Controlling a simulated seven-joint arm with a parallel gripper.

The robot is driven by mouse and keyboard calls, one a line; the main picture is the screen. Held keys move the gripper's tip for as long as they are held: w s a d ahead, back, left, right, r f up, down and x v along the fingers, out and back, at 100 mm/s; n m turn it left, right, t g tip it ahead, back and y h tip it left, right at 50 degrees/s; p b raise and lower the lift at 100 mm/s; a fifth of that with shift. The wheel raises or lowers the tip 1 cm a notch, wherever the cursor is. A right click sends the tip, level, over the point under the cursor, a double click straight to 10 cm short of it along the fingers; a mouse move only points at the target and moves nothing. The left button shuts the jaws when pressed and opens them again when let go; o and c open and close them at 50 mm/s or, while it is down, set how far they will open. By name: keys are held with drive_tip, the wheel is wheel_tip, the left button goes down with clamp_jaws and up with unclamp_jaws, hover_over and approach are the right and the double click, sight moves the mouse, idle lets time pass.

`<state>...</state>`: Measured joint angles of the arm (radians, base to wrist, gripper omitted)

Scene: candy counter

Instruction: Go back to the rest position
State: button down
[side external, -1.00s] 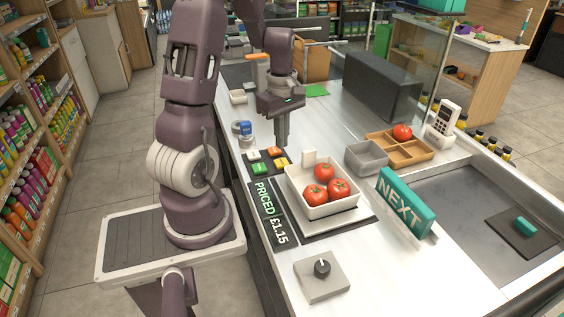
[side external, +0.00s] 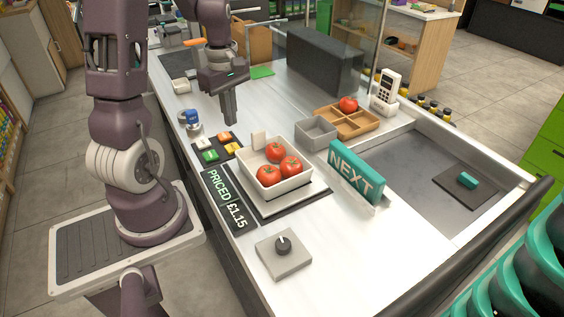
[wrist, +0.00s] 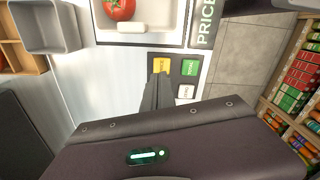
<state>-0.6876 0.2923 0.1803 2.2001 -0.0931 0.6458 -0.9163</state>
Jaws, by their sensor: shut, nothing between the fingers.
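My gripper (side external: 229,108) is shut and empty, held above the white counter just behind the button pad. In the wrist view its closed fingers (wrist: 158,88) point toward the pad, partly covering it. Several tomatoes (side external: 271,150) sit in a white tray (side external: 270,182) on the scale in front of the pad.
A green NEXT bar (side external: 356,172) stands right of the scale. A grey bin (side external: 316,131) and a wooden divided tray (side external: 357,128) with one tomato are behind it. A card reader (side external: 386,88), a dark block (side external: 318,60) and a knob box (side external: 283,251) also stand on the counter.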

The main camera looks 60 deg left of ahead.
drive_tip(key=w+d+r+m+t, duration=0.1)
drive_tip(key=d+r+m+t, duration=0.1)
drive_tip(key=d+r+m, duration=0.7)
drive_tip(key=s+d+r+m+t, duration=0.1)
drive_tip(key=s+d+r+m, duration=0.1)
drive_tip(key=s+d+m, duration=0.3)
drive_tip(key=s+d+r+m+t, duration=0.2)
drive_tip(key=s+d+m, duration=0.3)
drive_tip(key=d+m, duration=0.2)
drive_tip(key=d, duration=0.2)
drive_tip(key=shift+d+r, duration=0.35)
